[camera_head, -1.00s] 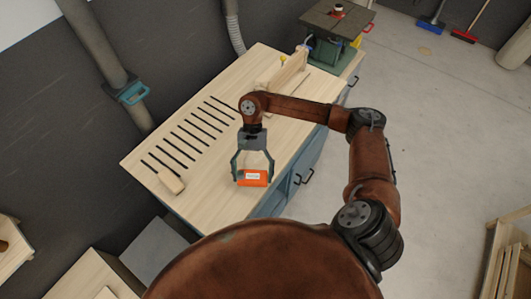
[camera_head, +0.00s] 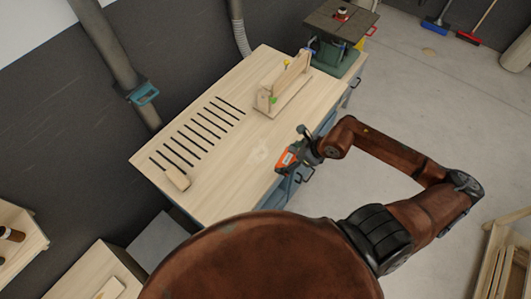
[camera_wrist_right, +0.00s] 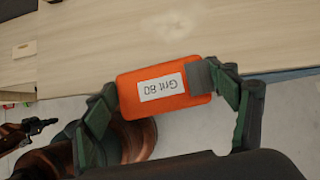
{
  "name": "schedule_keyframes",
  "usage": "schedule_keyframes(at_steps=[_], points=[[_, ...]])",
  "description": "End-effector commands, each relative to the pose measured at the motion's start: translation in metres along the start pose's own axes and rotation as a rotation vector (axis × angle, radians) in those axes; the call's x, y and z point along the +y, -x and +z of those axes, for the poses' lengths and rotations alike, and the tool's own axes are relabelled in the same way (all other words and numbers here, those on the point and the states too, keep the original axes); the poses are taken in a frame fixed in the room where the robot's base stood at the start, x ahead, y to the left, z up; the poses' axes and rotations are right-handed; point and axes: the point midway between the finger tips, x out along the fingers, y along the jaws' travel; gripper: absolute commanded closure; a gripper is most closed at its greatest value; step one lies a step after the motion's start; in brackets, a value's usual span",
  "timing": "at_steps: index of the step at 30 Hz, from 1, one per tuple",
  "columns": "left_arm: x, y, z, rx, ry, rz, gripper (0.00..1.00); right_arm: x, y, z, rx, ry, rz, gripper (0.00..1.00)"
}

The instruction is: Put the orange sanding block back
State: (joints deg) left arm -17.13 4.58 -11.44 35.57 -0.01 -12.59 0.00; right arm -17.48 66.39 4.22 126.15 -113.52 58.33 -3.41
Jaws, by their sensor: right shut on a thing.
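The orange sanding block (camera_head: 287,160) is held in my right gripper (camera_head: 300,153) at the front edge of the workbench. In the right wrist view the orange sanding block (camera_wrist_right: 190,98) shows a white label reading "Grit 80", upside down. The fingers of my right gripper (camera_wrist_right: 165,100) close on its two ends. The block appears to be above or just beyond the bench edge. How high it is cannot be told.
The wooden workbench (camera_head: 230,165) has a row of dark slots (camera_head: 198,130) and a pale wooden block (camera_head: 177,178). A wooden jig (camera_head: 285,85) stands towards the back, near a green machine (camera_head: 335,55). The bench's front middle is clear.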

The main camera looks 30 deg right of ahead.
Motion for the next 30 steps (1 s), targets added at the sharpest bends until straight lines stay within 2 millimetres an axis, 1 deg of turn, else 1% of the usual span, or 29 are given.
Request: schedule_keyframes(at_steps=[1,4,8,11,20,21,24,27,30], points=[[0.000,0.002,0.000,-0.001,0.000,0.000,1.00,-0.003,0.007,0.000,0.001,-0.030,-0.022,0.40],[-0.001,0.004,0.001,-0.001,0.000,0.000,1.00,-0.007,0.013,0.000,0.000,-0.077,-0.050,0.40],[-0.001,0.006,0.000,-0.001,0.000,0.000,1.00,-0.013,0.008,0.005,-0.004,-0.100,-0.063,0.40],[-0.001,0.009,0.000,-0.002,0.000,0.000,1.00,-0.017,-0.005,0.015,-0.004,-0.101,-0.061,0.40],[-0.001,0.025,-0.001,-0.001,0.000,0.000,1.00,-0.039,-0.065,0.053,-0.004,-0.103,-0.058,0.40],[-0.001,0.026,-0.002,-0.001,0.000,0.000,1.00,-0.041,-0.076,0.052,0.000,-0.103,-0.058,0.40],[-0.001,0.029,-0.002,-0.001,0.000,0.000,1.00,-0.046,-0.100,0.052,0.001,-0.104,-0.059,0.40],[-0.001,0.032,-0.002,-0.001,0.000,0.000,1.00,-0.050,-0.118,0.053,0.002,-0.102,-0.059,0.40],[-0.001,0.033,-0.003,0.000,0.000,0.000,1.00,-0.053,-0.129,0.054,0.000,-0.100,-0.060,0.40]])
